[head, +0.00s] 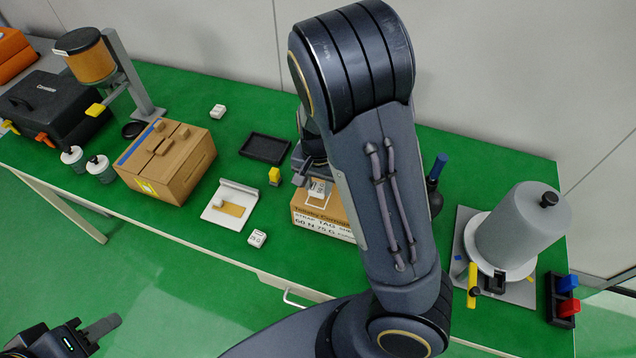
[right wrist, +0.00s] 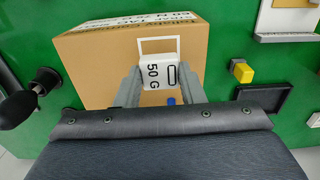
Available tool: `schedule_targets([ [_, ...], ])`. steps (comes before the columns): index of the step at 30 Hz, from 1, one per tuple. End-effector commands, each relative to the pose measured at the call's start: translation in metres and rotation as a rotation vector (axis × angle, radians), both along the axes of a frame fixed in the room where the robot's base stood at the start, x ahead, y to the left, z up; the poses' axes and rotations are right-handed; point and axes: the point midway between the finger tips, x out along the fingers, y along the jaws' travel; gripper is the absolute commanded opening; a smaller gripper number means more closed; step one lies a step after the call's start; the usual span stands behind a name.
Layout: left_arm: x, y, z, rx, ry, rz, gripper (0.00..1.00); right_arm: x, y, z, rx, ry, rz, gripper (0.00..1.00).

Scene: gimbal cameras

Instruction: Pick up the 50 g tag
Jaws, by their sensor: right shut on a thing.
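The white 50 g tag (right wrist: 157,74), marked "50 G", is between the two fingers of my right gripper (right wrist: 159,86), which is shut on it. A white rectangular loop (right wrist: 170,45) extends from its upper edge. Behind it is a cardboard box (right wrist: 95,62); I cannot tell whether the tag touches it. In the head view the tag (head: 318,187) shows over the box (head: 318,222), and my right arm hides much of this gripper. My left gripper (head: 103,328) is at the lower left, away from the table things; its finger opening is unclear.
Other white tags lie on the green table (head: 195,95), one at the back (head: 217,111) and one near the front edge (head: 257,238). A black tray (head: 265,149), a yellow block (head: 274,175) and a white fixture (head: 229,205) stand left of the box. A grey cylinder (head: 520,230) stands right.

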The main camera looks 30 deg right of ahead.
Motion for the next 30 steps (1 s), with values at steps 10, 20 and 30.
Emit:
schedule_targets([
  [10,0.0,0.0,0.017,0.0,0.0,0.0,0.36,-0.046,0.009,0.06,0.006,-0.008,0.007,0.14],
  [20,0.0,0.0,0.017,0.0,0.0,0.0,0.36,-0.1,0.017,0.086,0.004,-0.006,0.008,0.14],
  [30,0.0,0.0,0.017,0.0,0.0,0.0,0.36,-0.126,0.019,0.095,-0.006,0.002,0.007,0.14],
])
